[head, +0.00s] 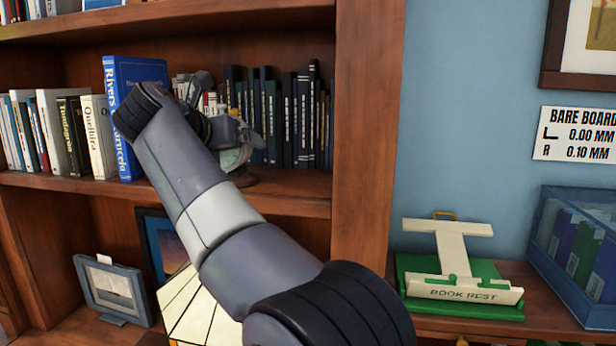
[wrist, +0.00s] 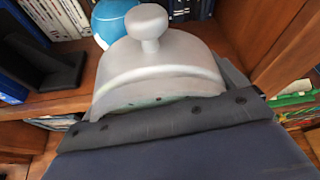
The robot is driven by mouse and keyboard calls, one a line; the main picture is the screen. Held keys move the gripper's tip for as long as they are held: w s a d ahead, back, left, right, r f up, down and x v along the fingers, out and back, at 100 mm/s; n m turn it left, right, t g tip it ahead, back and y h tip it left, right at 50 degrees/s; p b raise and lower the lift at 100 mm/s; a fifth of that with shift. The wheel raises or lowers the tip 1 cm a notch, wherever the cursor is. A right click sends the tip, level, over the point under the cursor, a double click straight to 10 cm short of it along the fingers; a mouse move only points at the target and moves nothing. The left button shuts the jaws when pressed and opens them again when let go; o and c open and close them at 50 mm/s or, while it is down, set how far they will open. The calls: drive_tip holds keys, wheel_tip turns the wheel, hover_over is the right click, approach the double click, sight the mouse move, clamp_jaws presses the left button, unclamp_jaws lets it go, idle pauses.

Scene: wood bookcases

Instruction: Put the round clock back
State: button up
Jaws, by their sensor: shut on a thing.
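My gripper (wrist: 165,122) is shut on a grey, rounded thing with a knob on top, which I take to be the round clock (wrist: 155,65). It fills the middle of the wrist view, its lower part hidden by the dark gripper edge. Its face cannot be made out.
A globe on a dark base (head: 240,178) stands on the shelf close by; its blue ball (wrist: 112,18) shows in the wrist view. A black bookend (wrist: 50,70) and books (head: 290,115) are near. The bookcase upright (head: 365,130) is just right.

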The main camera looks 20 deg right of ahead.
drive_tip(key=w+d+f, duration=0.1)
drive_tip(key=d, duration=0.4)
drive_tip(key=w+d+f+p, duration=0.1)
drive_tip(key=w+d, duration=0.1)
drive_tip(key=d, duration=0.4)
drive_tip(key=w+d+p, duration=0.1)
drive_tip(key=w+d, duration=0.1)
drive_tip(key=d, duration=0.4)
drive_tip(key=shift+d+f, duration=0.2)
drive_tip(key=shift+f, duration=0.2)
wheel_tip(320, 180, down, 3)
drive_tip(key=shift+r, duration=0.1)
drive_tip(key=shift+d+f, duration=0.25)
drive_tip(key=shift+f, duration=0.35)
drive_tip(key=shift+f, duration=0.1)
drive_tip(key=o, duration=1)
drive_tip(key=shift+f, duration=0.1)
drive_tip(key=shift+c, duration=0.2)
drive_tip(key=shift+o, duration=0.3)
